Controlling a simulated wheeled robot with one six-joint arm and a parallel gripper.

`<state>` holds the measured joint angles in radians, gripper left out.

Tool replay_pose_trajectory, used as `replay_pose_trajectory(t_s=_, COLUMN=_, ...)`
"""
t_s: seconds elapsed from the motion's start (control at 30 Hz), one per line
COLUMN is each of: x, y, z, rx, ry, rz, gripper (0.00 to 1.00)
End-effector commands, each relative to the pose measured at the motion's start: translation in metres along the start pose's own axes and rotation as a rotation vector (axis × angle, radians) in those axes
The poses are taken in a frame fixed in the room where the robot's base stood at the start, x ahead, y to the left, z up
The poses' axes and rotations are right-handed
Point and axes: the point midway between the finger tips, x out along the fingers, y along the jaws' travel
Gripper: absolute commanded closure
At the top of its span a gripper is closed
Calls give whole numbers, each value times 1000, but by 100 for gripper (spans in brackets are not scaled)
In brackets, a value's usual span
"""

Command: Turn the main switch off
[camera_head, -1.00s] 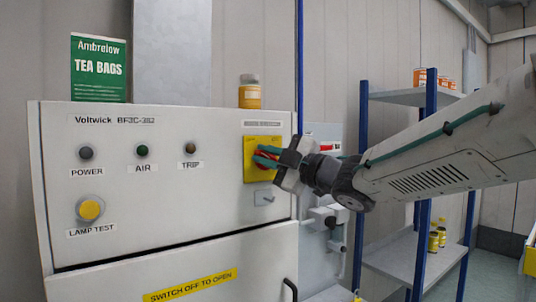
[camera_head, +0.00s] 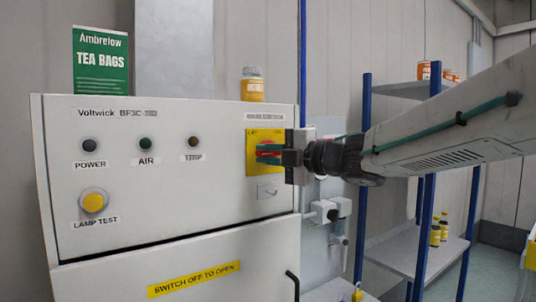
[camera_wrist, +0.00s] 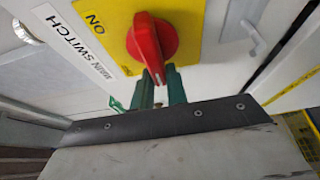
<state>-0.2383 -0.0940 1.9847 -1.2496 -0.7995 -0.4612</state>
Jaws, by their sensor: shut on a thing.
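The main switch is a red rotary knob (camera_wrist: 150,42) on a yellow plate (camera_head: 252,165) at the upper right of the grey cabinet front. In the wrist view the plate carries the word ON, beside a MAIN SWITCH label (camera_wrist: 78,40). My gripper (camera_head: 269,153) reaches in from the right with teal fingers. In the wrist view the fingers (camera_wrist: 162,86) are shut on the lower end of the red handle. The handle runs roughly up and down in that view. In the head view the fingers and gripper body hide part of the knob.
The cabinet (camera_head: 150,245) has three indicators and a yellow lamp test button (camera_head: 94,201). A small latch (camera_head: 267,190) is below the switch plate. A tea bags box (camera_head: 101,60) and a jar (camera_head: 252,84) stand on top. Shelving with a blue post (camera_head: 362,190) is behind my arm.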

Motion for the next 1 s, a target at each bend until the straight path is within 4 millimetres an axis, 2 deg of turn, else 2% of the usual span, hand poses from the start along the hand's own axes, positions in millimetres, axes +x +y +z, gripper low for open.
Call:
replay_pose_trajectory(t_s=0.33, x=0, y=-2, z=0, rx=-3, ry=0, rz=-5, gripper=100)
replay_pose_trajectory(t_s=0.37, x=0, y=-2, z=0, rx=-3, ry=0, rz=-5, gripper=80)
replay_pose_trajectory(t_s=0.4, x=0, y=-2, z=0, rx=-2, ry=0, rz=-5, gripper=69)
replay_pose_trajectory(t_s=0.43, x=0, y=-2, z=0, rx=-2, ry=0, rz=-5, gripper=64)
replay_pose_trajectory(t_s=0.77, x=-4, y=-1, z=0, rx=-3, ry=-1, rz=-2, gripper=64)
replay_pose_trajectory(t_s=1.0, x=-41, y=0, z=1, rx=-3, ry=-4, rz=-2, gripper=64)
